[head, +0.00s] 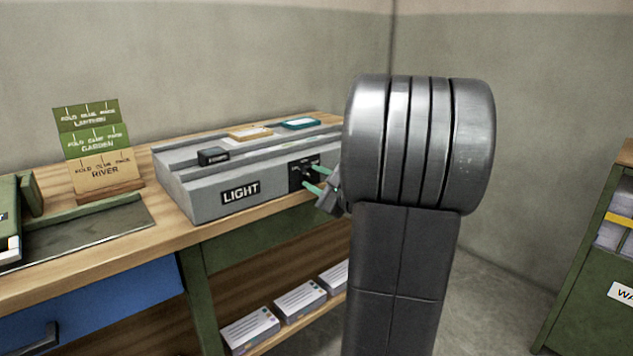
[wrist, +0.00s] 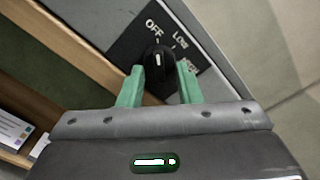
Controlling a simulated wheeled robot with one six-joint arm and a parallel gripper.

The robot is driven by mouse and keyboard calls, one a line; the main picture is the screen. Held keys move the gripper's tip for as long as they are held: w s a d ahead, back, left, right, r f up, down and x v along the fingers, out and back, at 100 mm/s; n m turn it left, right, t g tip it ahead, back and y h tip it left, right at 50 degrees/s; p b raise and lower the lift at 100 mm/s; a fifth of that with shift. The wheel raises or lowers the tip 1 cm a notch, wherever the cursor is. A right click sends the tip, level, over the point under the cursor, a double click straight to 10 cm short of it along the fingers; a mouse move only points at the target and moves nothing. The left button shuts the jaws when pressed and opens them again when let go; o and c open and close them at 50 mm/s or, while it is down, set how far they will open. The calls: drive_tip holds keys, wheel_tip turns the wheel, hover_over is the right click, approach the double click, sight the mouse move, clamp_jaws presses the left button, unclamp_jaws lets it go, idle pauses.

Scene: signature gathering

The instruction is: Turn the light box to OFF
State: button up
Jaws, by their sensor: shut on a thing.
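The light box (head: 210,200) is a grey box with a LIGHT label, standing on the wooden bench. Its black dial plate is on the front face. In the wrist view the plate (wrist: 130,45) shows OFF, LOW and a third, partly hidden word. The black knob (wrist: 158,60) has a white mark pointing roughly up the picture, between OFF and LOW; I cannot tell its exact setting. My gripper (wrist: 160,78) has green fingers, one on each side of the knob, shut on it. In the head view my gripper (head: 318,182) reaches the dial from the right.
Card holders with green and tan cards (head: 95,150) stand left of the box. Small items, including a black block (head: 213,156), lie on the box top. Paper stacks (head: 250,330) fill the lower shelf. A green cabinet (head: 590,260) stands at the right. My arm hides the box's right end.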

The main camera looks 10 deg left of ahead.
drive_tip(key=o, duration=1)
drive_tip(key=shift+c, duration=0.2)
drive_tip(key=p+v, duration=0.2)
drive_tip(key=v, duration=1.1)
drive_tip(key=shift+s+d+p, duration=0.25)
drive_tip(key=shift+d+p, duration=0.05)
drive_tip(key=shift+p, duration=0.05)
drive_tip(key=b+x, duration=0.2)
drive_tip(key=x, duration=1.2)
drive_tip(key=shift+b, duration=0.35)
drive_tip(key=shift+d, duration=0.15)
